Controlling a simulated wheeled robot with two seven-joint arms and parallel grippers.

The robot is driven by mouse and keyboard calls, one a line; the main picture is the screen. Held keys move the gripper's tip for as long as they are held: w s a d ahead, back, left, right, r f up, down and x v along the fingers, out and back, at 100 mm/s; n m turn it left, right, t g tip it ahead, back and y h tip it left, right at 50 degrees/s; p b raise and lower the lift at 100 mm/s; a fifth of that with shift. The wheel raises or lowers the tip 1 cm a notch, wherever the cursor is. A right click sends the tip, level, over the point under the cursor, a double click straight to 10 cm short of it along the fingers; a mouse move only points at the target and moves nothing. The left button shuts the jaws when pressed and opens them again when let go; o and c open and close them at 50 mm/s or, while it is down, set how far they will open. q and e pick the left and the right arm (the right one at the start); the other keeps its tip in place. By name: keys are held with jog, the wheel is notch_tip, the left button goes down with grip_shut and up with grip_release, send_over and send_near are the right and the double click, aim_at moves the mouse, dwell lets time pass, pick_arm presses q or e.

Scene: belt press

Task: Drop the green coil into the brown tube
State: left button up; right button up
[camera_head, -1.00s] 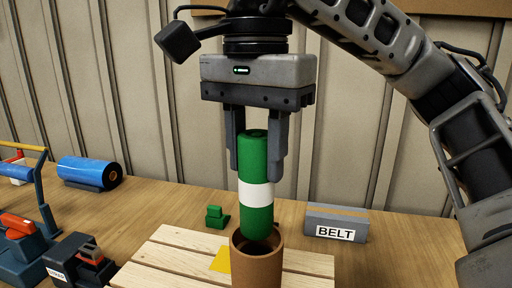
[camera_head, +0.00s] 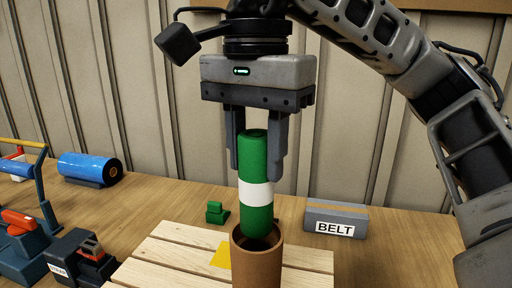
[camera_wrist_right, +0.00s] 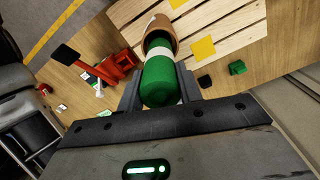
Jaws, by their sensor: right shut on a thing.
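The green coil (camera_head: 254,155) is a tall green roll with a white band, held upright between the fingers of my right gripper (camera_head: 255,150). The brown tube (camera_head: 257,265) stands upright on a wooden pallet, directly below the coil. The coil's lower end is at the tube's mouth, seemingly just at or above the opening; the exact depth is hard to tell. In the right wrist view the coil (camera_wrist_right: 160,82) lines up with the tube (camera_wrist_right: 160,30), and the gripper (camera_wrist_right: 160,88) is shut on it. My left gripper is not in view.
The slatted wooden pallet (camera_head: 160,258) carries a yellow patch (camera_head: 220,257). Behind it are a small green object (camera_head: 216,213) and a grey box labelled BELT (camera_head: 336,219). A blue roll (camera_head: 90,168) and red-and-blue equipment (camera_head: 25,235) stand at the left.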

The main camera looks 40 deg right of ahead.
aim_at(256, 202)
jog(key=shift+f+b, duration=1.2)
jog(key=shift+f, duration=0.55)
jog(key=shift+f+b, duration=1.2)
jog(key=shift+f, duration=0.4)
jog(key=o, duration=1.2)
